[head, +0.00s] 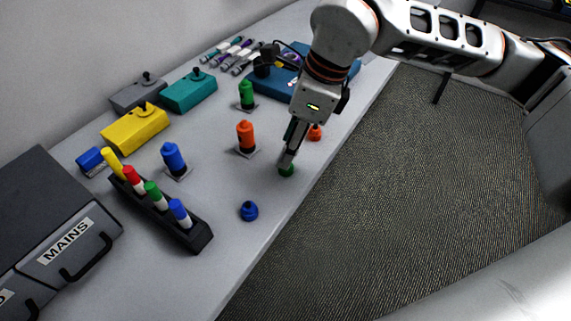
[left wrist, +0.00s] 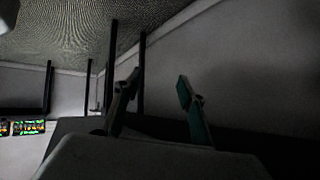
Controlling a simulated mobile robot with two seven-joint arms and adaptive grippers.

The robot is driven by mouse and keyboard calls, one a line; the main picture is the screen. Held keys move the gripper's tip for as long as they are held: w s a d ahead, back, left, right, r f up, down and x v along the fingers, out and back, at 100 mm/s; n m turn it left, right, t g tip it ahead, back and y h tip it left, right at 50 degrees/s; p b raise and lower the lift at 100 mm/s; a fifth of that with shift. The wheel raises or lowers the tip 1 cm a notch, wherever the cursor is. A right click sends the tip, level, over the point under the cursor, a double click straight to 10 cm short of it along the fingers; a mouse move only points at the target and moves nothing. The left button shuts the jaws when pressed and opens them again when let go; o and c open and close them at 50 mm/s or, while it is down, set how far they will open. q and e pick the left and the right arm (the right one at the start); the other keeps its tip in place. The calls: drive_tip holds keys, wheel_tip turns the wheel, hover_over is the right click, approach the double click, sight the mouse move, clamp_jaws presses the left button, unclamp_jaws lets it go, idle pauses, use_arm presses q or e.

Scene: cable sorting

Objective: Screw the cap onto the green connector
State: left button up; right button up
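The green connector (head: 246,96) stands upright on a small grey base at the back middle of the table in the head view. The green cap (head: 287,172) is near the table's right edge, partly hidden by my right gripper (head: 287,160). That gripper points down with its fingertips at the cap; one finger hides the other, so I cannot tell if it grips the cap. My left gripper is outside the head view. In the left wrist view my left gripper (left wrist: 158,88) is open and empty, its two fingers apart.
An orange connector (head: 246,137) and a blue connector (head: 173,158) stand upright nearby. A blue cap (head: 249,211) and an orange cap (head: 315,132) lie on the table. A black marker rack (head: 190,236) stands front left. Coloured boxes, including a yellow one (head: 135,130), line the back.

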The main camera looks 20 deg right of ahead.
drive_tip(key=shift+d+b+x, duration=0.2)
drive_tip(key=shift+x, duration=1.1)
drive_tip(key=shift+d+b+x, duration=0.15)
drive_tip(key=shift+x, duration=1.15)
drive_tip(key=shift+s, duration=0.1)
drive_tip(key=c, duration=0.8)
